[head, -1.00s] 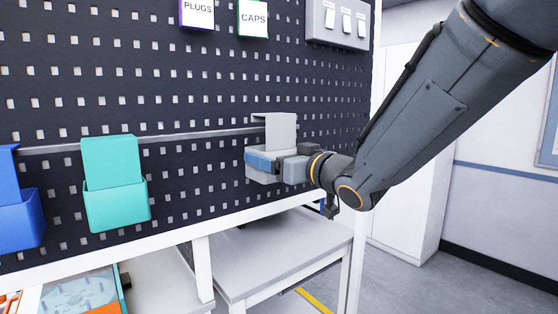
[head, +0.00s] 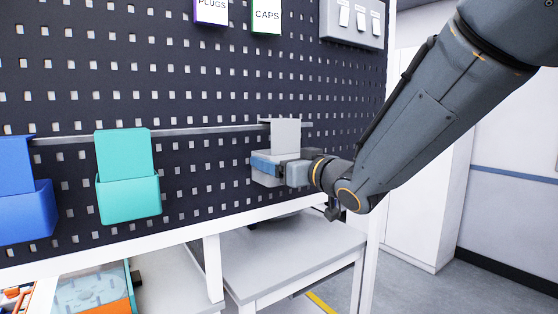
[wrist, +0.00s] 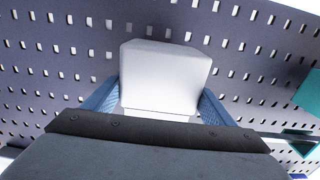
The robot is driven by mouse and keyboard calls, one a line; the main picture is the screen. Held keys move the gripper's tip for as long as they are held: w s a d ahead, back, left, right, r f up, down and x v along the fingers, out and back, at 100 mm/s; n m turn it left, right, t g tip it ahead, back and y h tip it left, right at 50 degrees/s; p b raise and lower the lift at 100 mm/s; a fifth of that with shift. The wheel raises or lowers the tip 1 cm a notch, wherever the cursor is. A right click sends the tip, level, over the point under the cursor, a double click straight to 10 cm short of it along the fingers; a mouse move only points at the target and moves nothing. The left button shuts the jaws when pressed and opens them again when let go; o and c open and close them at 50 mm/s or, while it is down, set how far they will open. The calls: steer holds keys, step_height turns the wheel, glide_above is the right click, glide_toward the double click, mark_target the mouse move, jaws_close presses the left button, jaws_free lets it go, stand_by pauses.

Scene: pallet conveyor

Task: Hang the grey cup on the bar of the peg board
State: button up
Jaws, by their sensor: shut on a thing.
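The grey cup (head: 286,136) is a light grey holder with a tall back plate and a box-like lower part. It is upright at the right part of the bar (head: 215,131) on the dark peg board (head: 120,72). My gripper (head: 268,166) is shut on its lower part, with blue finger pads on its sides. In the wrist view the cup (wrist: 165,75) stands between the two blue fingers (wrist: 155,108), its plate in front of the board. The top of the plate is at the bar's height; I cannot tell whether its hook rests on the bar.
A teal cup (head: 127,185) and a blue cup (head: 22,205) hang on the bar to the left. Labels and a switch panel (head: 352,22) are on the board above. A white-framed bench (head: 290,255) stands below. The bar is free between the teal and grey cups.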

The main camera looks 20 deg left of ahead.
steer(key=o, duration=1.2)
steer(key=shift+c, duration=0.2)
steer(key=shift+d, duration=0.1)
steer(key=b+v, duration=0.2)
steer(key=v, duration=0.6)
steer(key=d+f+m+g+h, duration=0.2)
steer(key=d+f+m+h, duration=0.75)
steer(key=d+f, duration=1.25)
steer(key=s+d+f+g+h, duration=0.2)
steer(key=s+d+f+g, duration=0.2)
steer(key=s, duration=0.5)
steer(key=s+d+f+g+h, duration=0.2)
steer(key=s+d+f+g, duration=0.3)
steer(key=s+f, duration=0.3)
steer(key=shift+s+f, duration=0.2)
steer(key=shift+s, duration=1)
